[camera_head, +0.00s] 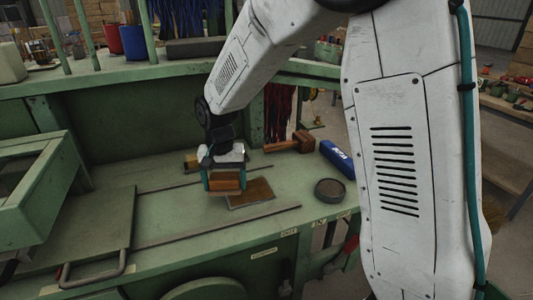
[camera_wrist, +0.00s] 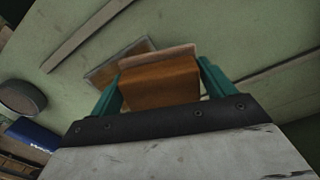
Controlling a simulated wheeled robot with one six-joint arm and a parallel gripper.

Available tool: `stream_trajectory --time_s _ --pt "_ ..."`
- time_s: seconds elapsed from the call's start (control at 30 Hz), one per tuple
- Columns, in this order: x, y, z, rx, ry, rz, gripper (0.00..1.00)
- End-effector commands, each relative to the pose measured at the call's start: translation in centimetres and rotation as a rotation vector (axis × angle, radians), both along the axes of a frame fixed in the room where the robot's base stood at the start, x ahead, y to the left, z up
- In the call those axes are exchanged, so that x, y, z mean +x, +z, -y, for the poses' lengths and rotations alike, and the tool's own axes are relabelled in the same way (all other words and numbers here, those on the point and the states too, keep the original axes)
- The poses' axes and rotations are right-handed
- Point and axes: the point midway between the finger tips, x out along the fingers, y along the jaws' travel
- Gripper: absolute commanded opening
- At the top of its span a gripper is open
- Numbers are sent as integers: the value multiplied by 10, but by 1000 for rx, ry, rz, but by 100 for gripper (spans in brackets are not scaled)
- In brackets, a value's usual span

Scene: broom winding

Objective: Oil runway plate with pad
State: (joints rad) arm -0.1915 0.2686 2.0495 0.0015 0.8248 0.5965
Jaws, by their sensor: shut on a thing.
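My gripper (camera_head: 225,184) is over the green bench, its teal fingers shut on the sides of a brown wood-coloured block, the pad (camera_head: 224,181). The wrist view also shows the pad (camera_wrist: 160,84), with a paler layer along its far edge, between the fingers of my gripper (camera_wrist: 158,72). The runway plate (camera_head: 258,192), flat and brownish with a grey edge, lies on the bench just right of the pad in the head view. In the wrist view the plate (camera_wrist: 104,70) shows partly behind the pad, which hides some of it. I cannot tell whether the pad touches plate or bench.
A round dark tin (camera_head: 329,191), a blue box (camera_head: 338,158) and a wooden mallet (camera_head: 292,144) stand to the right. A long strip (camera_head: 215,227) lies in front. A green tray (camera_head: 40,190) and a handled panel (camera_head: 85,235) are at left.

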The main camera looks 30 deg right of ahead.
Motion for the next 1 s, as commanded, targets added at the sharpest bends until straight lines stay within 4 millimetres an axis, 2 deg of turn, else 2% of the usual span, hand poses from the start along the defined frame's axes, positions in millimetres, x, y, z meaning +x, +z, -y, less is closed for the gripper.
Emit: stream_trajectory --time_s 0.43,1.0 --pt "1 37 3 1 -5 1 60" --pt "0 41 4 0 -5 0 60"
